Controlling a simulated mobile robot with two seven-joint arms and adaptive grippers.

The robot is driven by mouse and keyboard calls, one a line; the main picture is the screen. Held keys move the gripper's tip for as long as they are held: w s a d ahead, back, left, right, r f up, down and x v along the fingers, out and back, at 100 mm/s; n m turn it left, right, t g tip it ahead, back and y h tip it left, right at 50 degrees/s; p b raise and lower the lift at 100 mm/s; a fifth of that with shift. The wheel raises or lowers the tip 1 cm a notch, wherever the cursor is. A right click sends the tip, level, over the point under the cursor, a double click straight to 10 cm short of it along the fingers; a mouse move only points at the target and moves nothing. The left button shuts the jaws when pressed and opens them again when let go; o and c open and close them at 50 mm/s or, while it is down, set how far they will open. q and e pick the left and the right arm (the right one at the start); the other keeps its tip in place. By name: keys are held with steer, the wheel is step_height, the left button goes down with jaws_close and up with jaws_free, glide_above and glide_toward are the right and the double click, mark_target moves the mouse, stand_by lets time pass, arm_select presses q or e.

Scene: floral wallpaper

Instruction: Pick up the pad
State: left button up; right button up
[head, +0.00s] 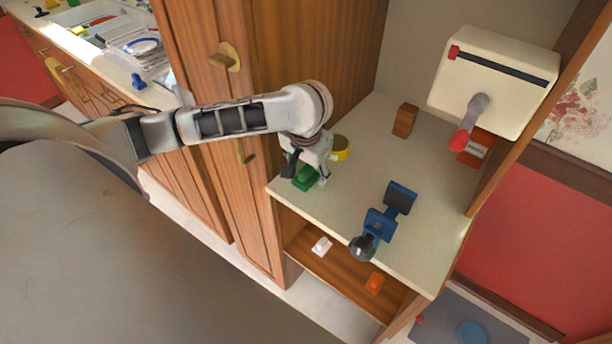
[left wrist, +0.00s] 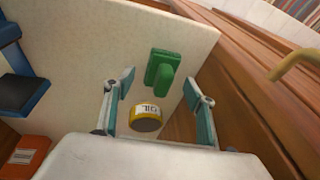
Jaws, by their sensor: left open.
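The pad appears to be the green block with a raised grip (head: 306,179), lying on the pale counter near its left front edge. In the left wrist view the green pad (left wrist: 160,66) shows just beyond and between my fingertips. My left gripper (head: 308,171) is open and points down over the pad, with a finger on either side of it. The left wrist view shows both fingers (left wrist: 161,88) spread, with nothing held. Whether a finger touches the pad I cannot tell. My right gripper is not in view.
A yellow tin (head: 341,148) stands close behind my gripper. A blue object with a dark knob (head: 381,223) lies to the right. A brown block (head: 405,121), an orange labelled box (head: 470,149) and a white cranked device (head: 495,80) are farther back. A tall wooden cabinet (head: 290,50) borders the left.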

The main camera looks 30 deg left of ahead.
arm_select(q)
steer(key=shift+w+a+f, duration=0.15)
steer(key=shift+w+f, duration=0.05)
steer(key=shift+f, duration=0.5)
steer(key=c, duration=1.2)
steer(key=shift+c, duration=0.2)
steer(key=shift+r, duration=0.2)
